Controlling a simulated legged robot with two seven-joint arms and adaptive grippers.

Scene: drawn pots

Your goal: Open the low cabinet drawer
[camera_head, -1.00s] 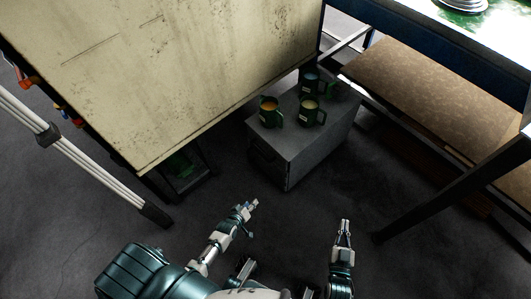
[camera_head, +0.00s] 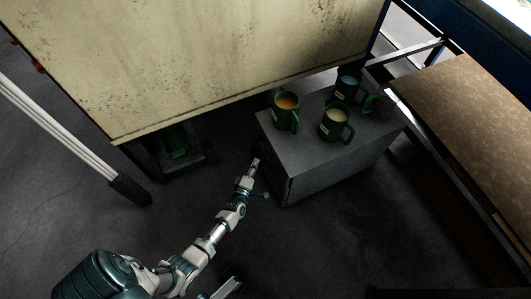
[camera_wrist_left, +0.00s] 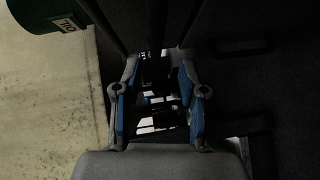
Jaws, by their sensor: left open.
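The low grey cabinet (camera_head: 335,155) stands on the floor under the edge of a pale board. Its drawer front is the dark, narrow side facing left, and it looks closed in the head view. My left gripper (camera_head: 255,168) is open and empty, just left of this front, with a small gap seeming to remain. In the left wrist view the open fingers (camera_wrist_left: 158,80) have blue pads, with dark shapes between them. A dark handle-like bar (camera_wrist_left: 245,50) shows faintly on a dark panel to the right.
The pale board (camera_head: 200,60) overhangs at left. A brown shelf (camera_head: 480,110) is at right. The floor in front is clear.

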